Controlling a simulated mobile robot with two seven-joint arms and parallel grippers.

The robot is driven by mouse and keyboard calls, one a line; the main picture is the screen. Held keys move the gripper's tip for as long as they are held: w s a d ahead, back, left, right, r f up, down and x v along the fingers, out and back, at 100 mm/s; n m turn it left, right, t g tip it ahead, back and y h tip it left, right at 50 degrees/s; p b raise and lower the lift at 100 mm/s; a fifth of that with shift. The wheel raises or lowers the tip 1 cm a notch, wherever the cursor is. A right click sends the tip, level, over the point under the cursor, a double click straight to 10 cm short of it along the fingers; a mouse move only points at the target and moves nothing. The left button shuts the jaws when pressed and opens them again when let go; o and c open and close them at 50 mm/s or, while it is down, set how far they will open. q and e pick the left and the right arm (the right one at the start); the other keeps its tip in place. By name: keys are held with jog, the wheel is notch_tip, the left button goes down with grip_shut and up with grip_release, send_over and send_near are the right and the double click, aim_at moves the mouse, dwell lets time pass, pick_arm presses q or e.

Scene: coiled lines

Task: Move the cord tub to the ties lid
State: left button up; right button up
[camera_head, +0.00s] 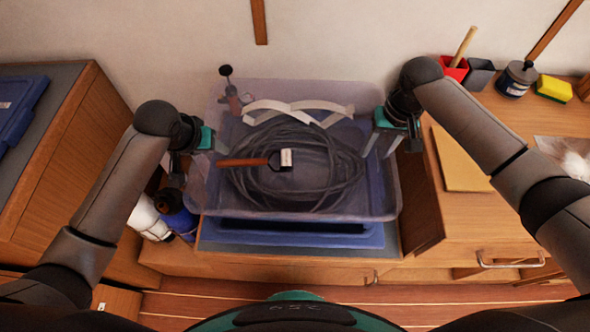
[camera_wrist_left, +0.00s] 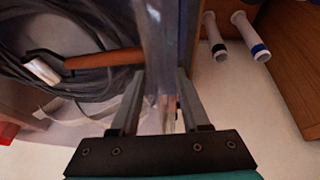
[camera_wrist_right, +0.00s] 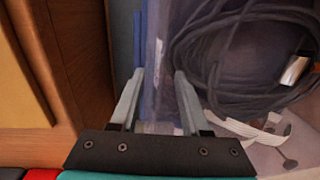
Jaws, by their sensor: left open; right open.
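The cord tub (camera_head: 300,207) is a clear plastic tub holding a coil of dark cable (camera_head: 250,190), a wooden-handled tool (camera_head: 242,162) and white strips. My left gripper (camera_head: 207,158) is open at its left wall; in the left wrist view the clear wall (camera_wrist_left: 157,30) runs between the fingers (camera_wrist_left: 160,85). My right gripper (camera_head: 380,145) is open at its right wall; in the right wrist view the wall (camera_wrist_right: 155,50) passes between the fingers (camera_wrist_right: 158,85). A blue lid (camera_head: 340,238) shows below the tub's front. Another blue lid (camera_head: 20,110) with a label lies at far left. I cannot tell which is the ties lid.
A wooden cabinet (camera_head: 70,160) stands at the left, with bottles (camera_head: 150,218) beside it. A wall is behind.

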aim_at(196, 154)
pick_arm(q)
jog(key=v, duration=1.1)
jog(key=shift+s+r, duration=0.2)
jog(key=shift+r, duration=0.15)
pick_arm(e)
jog(key=shift+d, duration=0.15)
pick_arm(q)
jog(key=shift+r, duration=0.15)
pick_arm(e)
jog(key=shift+r, duration=0.55)
jog(key=r, duration=0.7)
jog(key=d+r, duration=0.1)
jog(key=r, duration=0.3)
